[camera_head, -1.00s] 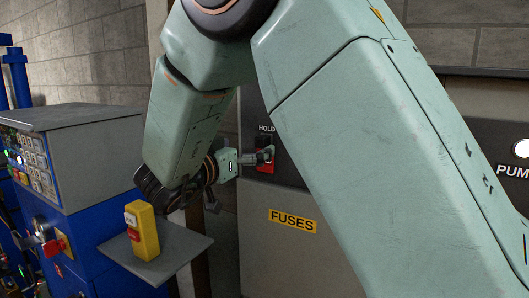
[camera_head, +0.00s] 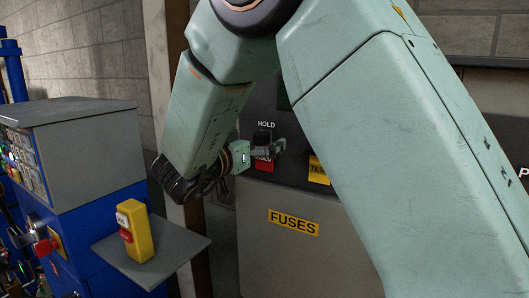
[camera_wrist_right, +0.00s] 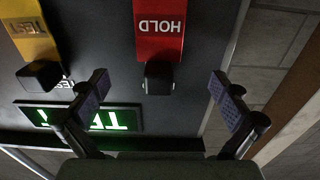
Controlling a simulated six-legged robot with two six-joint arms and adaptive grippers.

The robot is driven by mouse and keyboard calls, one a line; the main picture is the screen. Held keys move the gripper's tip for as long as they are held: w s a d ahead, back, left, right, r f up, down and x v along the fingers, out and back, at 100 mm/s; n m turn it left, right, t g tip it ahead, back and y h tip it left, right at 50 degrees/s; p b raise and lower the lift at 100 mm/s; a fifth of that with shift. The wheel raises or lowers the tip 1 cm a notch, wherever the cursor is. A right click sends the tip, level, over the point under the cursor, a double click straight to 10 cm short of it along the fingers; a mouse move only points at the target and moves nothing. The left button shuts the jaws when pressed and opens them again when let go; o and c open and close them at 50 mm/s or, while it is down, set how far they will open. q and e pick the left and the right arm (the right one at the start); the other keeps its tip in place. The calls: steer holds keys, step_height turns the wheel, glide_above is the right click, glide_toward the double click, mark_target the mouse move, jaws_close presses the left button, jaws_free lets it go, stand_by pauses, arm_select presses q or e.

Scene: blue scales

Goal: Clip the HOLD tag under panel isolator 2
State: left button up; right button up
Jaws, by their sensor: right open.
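The red HOLD tag (camera_head: 264,165) hangs on the dark board under a HOLD label, and it shows upside down in the wrist view (camera_wrist_right: 158,30). A black block (camera_wrist_right: 158,78) is at its top end. My right gripper (camera_head: 280,147) is in front of the board near the tag's top. In the wrist view its two fingers (camera_wrist_right: 162,100) are spread wide, one on each side of the black block, with nothing between them touching. My left gripper is out of view. I cannot make out panel isolator 2; my right arm covers much of the right side.
A yellow TEST tag (camera_head: 318,170) hangs beside the HOLD tag. A green lit sign (camera_wrist_right: 85,118) shows in the wrist view. A FUSES label (camera_head: 293,222) is on the grey cabinet below. A yellow control box (camera_head: 135,230) stands on a shelf of the blue machine (camera_head: 95,235).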

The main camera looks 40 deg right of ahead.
steer(key=shift+s, duration=0.1)
steer(key=shift+s+a+r, duration=0.2)
steer(key=shift+a, duration=0.05)
steer(key=shift+d, duration=0.1)
steer(key=shift+w+d+f, duration=0.15)
steer(key=shift+w, duration=0.05)
steer(key=shift+s+a, duration=0.15)
steer(key=shift+a, duration=0.05)
steer(key=shift+c, duration=1.2)
steer(key=shift+d, duration=0.2)
steer(key=c, duration=0.6)
steer(key=shift+a, duration=0.15)
steer(key=c, duration=0.6)
jaws_close()
